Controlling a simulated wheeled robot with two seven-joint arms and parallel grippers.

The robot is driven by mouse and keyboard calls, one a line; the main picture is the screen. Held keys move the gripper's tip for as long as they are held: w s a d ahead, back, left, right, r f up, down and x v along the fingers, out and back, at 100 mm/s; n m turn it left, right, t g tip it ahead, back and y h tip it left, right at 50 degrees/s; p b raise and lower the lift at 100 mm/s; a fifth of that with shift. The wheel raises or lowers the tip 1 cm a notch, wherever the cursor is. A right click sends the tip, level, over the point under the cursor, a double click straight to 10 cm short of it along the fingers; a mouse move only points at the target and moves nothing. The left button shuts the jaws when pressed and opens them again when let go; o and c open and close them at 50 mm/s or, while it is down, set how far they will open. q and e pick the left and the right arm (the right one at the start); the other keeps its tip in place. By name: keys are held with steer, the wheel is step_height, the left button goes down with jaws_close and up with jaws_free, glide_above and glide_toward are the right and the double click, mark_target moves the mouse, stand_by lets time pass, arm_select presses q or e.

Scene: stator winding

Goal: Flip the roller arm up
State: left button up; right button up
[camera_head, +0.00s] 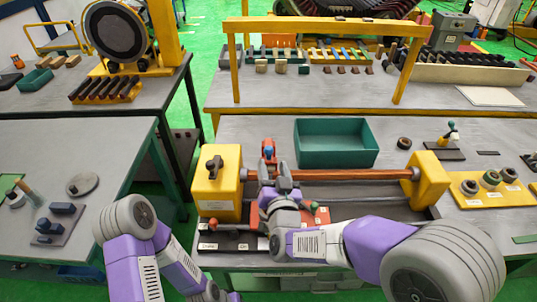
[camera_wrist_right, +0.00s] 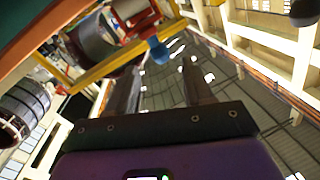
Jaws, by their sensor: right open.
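The roller arm (camera_head: 269,149), a small red piece with a blue part, stands at the back of the yellow winding machine, behind the copper-coloured bar (camera_head: 345,174). In the right wrist view the red arm (camera_wrist_right: 133,22) shows at the top with a rounded blue end (camera_wrist_right: 158,50). My right gripper (camera_head: 275,172) is in front of the roller arm, with its fingers pointing up and apart. In the right wrist view its two dark fingers (camera_wrist_right: 160,84) have nothing between them, and the blue end is beyond their tips. My left gripper is out of view; only my left arm shows.
The machine has a yellow left block (camera_head: 217,184) and a yellow right block (camera_head: 431,180). A green bin (camera_head: 336,143) stands behind the bar. A red-handled lever (camera_head: 200,228) and red plate (camera_head: 318,216) lie near my right wrist. Bare grey tabletop lies left of the bin.

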mark_target(269, 154)
steer(key=w, duration=0.5)
steer(key=w+a, duration=0.1)
steer(key=w, duration=0.1)
steer(key=shift+w, duration=0.15)
jaws_close()
